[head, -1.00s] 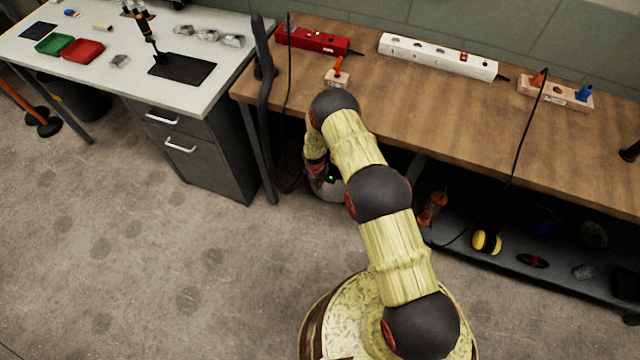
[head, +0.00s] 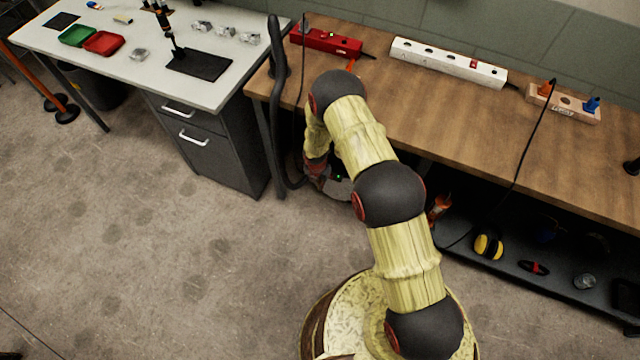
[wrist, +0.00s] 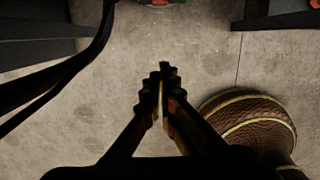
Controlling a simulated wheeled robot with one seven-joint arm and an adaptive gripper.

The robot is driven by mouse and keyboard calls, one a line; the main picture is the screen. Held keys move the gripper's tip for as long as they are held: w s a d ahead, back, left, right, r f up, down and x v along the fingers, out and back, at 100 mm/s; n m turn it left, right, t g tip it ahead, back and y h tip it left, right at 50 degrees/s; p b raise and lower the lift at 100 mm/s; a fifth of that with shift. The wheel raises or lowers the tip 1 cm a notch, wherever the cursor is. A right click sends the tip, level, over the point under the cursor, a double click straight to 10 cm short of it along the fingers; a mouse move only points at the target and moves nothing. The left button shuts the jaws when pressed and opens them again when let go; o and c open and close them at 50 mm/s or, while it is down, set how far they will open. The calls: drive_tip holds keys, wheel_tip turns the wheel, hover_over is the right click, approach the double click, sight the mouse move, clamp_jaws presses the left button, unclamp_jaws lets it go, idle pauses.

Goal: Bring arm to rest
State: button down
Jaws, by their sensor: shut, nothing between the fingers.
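My gripper shows in the wrist view (wrist: 162,88) with its two dark fingers together and nothing between them. It hangs over bare concrete floor. In the head view my arm bends up and over in front of the wooden workbench (head: 480,120), and its end hangs down near the bench's front edge. The fingers themselves are hidden in the head view behind my own arm.
A red power strip (head: 330,40), a white power strip (head: 448,62) and a wooden socket block (head: 562,103) lie on the workbench. A black hose (head: 277,110) hangs near its left end. A grey drawer cabinet (head: 205,145) stands left. Yellow earmuffs (head: 488,246) lie on the lower shelf.

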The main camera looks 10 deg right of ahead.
idle(0.4)
drive_tip(key=s+d+r+m+g+h, duration=0.1)
drive_tip(key=s+r+m+g, duration=0.15)
drive_tip(key=s+m, duration=0.3)
drive_tip(key=s+d+r+m+g, duration=0.1)
drive_tip(key=s+d+r+m, duration=0.15)
drive_tip(key=s+m, duration=0.3)
drive_tip(key=s+r+m+t, duration=0.2)
drive_tip(key=s+r+m, duration=0.4)
drive_tip(key=r, duration=1.3)
drive_tip(key=s+d+r+m+t+y, duration=0.1)
drive_tip(key=s+r+m+t, duration=0.2)
drive_tip(key=r, duration=1.6)
drive_tip(key=s+r+m+t, duration=0.3)
drive_tip(key=s+r+m, duration=0.5)
drive_tip(key=r, duration=1.2)
drive_tip(key=s, duration=0.4)
drive_tip(key=shift+s+d+m+y, duration=0.2)
drive_tip(key=shift+s+m+y, duration=0.1)
drive_tip(key=shift+m+y, duration=0.1)
